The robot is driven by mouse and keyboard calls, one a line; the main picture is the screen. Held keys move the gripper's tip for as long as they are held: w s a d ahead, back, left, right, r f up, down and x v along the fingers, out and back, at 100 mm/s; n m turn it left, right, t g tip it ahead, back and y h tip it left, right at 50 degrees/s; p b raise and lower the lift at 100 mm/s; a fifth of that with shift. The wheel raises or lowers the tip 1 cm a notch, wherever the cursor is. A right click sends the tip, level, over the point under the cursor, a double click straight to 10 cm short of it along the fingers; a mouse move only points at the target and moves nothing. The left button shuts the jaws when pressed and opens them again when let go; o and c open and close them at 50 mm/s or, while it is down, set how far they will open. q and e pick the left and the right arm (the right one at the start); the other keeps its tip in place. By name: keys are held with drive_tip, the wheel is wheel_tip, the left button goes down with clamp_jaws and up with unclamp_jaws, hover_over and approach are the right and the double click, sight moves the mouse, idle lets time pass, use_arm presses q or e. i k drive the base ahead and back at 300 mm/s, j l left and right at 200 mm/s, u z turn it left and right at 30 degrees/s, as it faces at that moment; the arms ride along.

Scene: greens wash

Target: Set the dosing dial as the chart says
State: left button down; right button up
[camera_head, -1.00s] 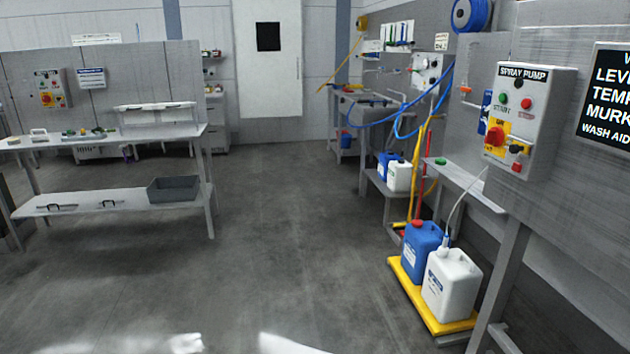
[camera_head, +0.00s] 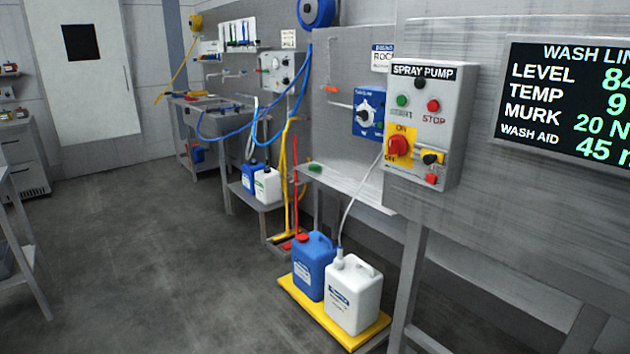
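A blue dosing unit (camera_head: 369,112) with a round pale dial (camera_head: 364,116) is mounted on the grey wall panel, just left of the spray pump box. The dial's setting is too small to read. A white sign (camera_head: 382,58) above it is partly hidden by the spray pump box; it may be a chart, but I cannot tell. A white tube (camera_head: 360,196) runs from near the unit down to a white canister (camera_head: 353,294). Neither of my grippers shows in the view.
The spray pump box (camera_head: 450,125) has a red switch and several buttons. A wash line display (camera_head: 570,100) hangs at right. A blue canister (camera_head: 313,265) stands on a yellow tray (camera_head: 300,297). A narrow shelf (camera_head: 345,186) juts below the dial. The floor (camera_head: 150,250) at left is clear.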

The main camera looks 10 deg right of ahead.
sight(364, 116)
drive_tip(key=i+j+z, duration=0.45)
drive_tip(key=j+z, duration=0.15)
drive_tip(key=i+j+z, duration=0.15)
drive_tip(key=j+z, duration=0.15)
drive_tip(key=j, duration=0.25)
drive_tip(key=z, duration=3.3)
drive_tip(key=u, duration=2.8)
